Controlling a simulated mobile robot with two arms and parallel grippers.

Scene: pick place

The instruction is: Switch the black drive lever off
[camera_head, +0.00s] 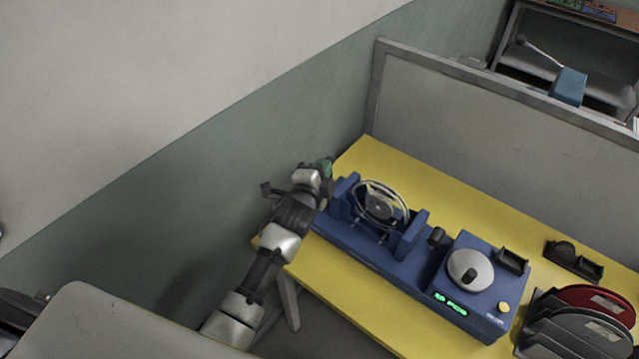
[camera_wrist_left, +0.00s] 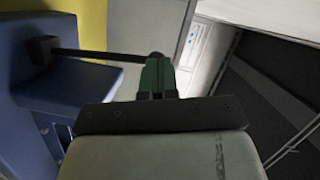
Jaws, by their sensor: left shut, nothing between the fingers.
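The blue machine (camera_head: 375,258) stands on a yellow table, with a wire reel (camera_head: 382,205) at its left part. In the left wrist view, a black lever (camera_wrist_left: 100,55) sticks out sideways from the blue body (camera_wrist_left: 100,85). Its rounded end lies at the tip of my left gripper (camera_wrist_left: 157,75); I cannot tell whether they touch. My left gripper also shows in the head view (camera_head: 327,168), at the machine's left end, with green fingers shut and empty. In the head view the lever cannot be made out behind my gripper. My right gripper is out of view.
The machine carries a silver round dial (camera_head: 470,270), a green lit display (camera_head: 451,304) and a beige knob (camera_head: 503,307). A black holder (camera_head: 573,262) and red and grey discs (camera_head: 590,315) are at the right. A grey partition (camera_head: 480,110) stands behind the yellow table (camera_head: 350,300).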

